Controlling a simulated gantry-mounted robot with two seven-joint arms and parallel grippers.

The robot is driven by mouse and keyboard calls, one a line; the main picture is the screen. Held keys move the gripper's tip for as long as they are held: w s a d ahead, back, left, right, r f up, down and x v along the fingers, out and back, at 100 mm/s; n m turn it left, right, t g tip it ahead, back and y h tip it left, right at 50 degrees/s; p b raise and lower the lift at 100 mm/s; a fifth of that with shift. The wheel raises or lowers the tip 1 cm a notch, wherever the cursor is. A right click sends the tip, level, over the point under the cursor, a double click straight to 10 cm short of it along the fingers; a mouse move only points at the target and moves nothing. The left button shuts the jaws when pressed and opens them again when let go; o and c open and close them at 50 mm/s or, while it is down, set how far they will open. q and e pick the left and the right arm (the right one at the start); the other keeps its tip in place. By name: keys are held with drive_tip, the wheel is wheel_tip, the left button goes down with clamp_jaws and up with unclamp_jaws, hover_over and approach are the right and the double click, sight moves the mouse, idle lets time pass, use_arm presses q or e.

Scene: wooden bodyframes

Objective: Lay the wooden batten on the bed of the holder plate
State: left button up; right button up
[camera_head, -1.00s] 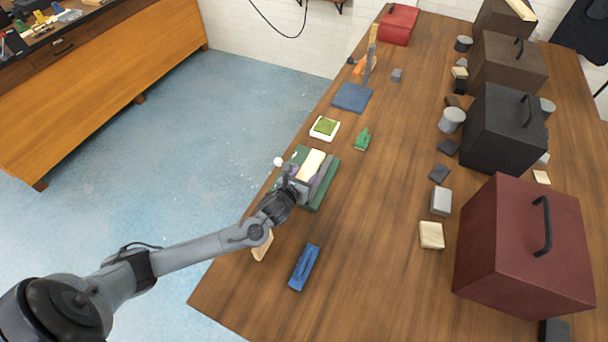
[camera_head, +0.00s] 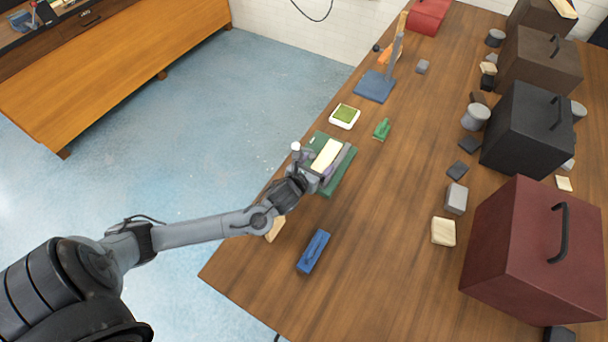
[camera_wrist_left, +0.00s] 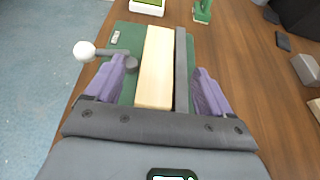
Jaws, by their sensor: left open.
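The wooden batten (camera_head: 326,154) is a pale, flat bar. It lies lengthwise on the green holder plate (camera_head: 342,180); it also shows in the left wrist view (camera_wrist_left: 156,60). A grey rail (camera_wrist_left: 181,70) runs along the batten's right side. A lever with a white ball knob (camera_wrist_left: 84,51) is at the plate's left. My left gripper (camera_head: 316,172) is at the near end of the plate. In the left wrist view its purple fingers (camera_wrist_left: 162,72) stand open on either side of the batten, apart from it. The batten's near end is partly hidden by my gripper in the head view. My right gripper is not in view.
A blue block (camera_head: 313,251) and a pale wooden piece (camera_head: 275,228) lie nearer. A green-topped white tray (camera_head: 345,116), a small green object (camera_head: 381,129) and a blue-based stand (camera_head: 375,86) are beyond. A dark red box (camera_head: 530,255) stands right. The table's middle is clear.

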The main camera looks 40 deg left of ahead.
use_arm(q)
drive_tip(key=v, duration=0.8)
drive_tip(key=shift+s, duration=0.15)
drive_tip(key=shift+r, duration=0.15)
